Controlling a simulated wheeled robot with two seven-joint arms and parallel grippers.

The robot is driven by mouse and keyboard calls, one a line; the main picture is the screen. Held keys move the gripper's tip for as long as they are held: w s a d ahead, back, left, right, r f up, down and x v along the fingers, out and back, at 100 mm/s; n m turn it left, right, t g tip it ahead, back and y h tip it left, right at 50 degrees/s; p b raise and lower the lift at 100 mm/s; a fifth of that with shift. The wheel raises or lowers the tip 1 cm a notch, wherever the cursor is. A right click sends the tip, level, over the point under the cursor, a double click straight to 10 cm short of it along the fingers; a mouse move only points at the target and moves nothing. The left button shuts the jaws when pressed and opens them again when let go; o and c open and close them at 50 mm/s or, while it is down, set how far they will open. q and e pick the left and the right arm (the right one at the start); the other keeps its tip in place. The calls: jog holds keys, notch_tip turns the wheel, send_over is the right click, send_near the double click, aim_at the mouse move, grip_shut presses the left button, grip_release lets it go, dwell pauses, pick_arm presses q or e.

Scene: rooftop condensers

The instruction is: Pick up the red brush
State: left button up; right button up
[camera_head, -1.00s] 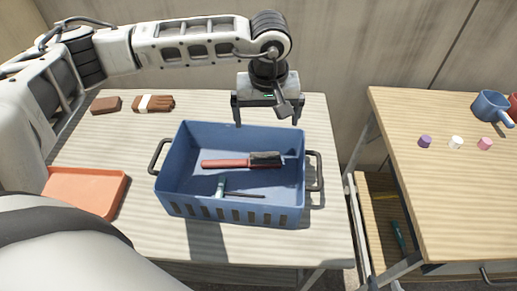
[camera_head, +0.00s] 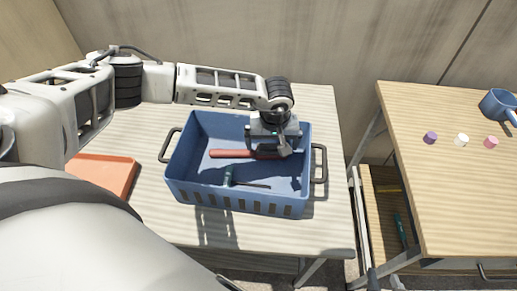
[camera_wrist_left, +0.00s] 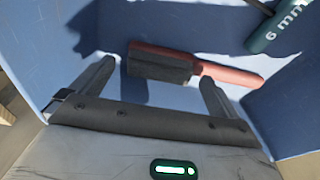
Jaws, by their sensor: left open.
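The red brush (camera_head: 228,153) lies in the blue crate (camera_head: 237,206), its red handle pointing left in the head view. Its dark bristle end is mostly hidden there by my left gripper (camera_head: 274,148). In the left wrist view the brush (camera_wrist_left: 228,74) lies across the space ahead of my open fingers (camera_wrist_left: 158,82), with its dark bristle block between them and the handle reaching past the right finger. The left gripper is open, pointing down into the crate, and holds nothing. Whether the fingers touch the brush I cannot tell. My right gripper is not in view.
A teal-handled screwdriver (camera_head: 229,175) lies in the crate in front of the brush; its handle (camera_wrist_left: 275,32) shows close by in the wrist view. The crate walls surround the gripper. An orange tray (camera_head: 108,173) is at left.

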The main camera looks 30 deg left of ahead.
pick_arm(q)
jog(key=shift+f, duration=0.65)
jog(key=shift+a, duration=0.1)
jog(key=c, duration=0.9)
jog(key=shift+w+r, duration=0.1)
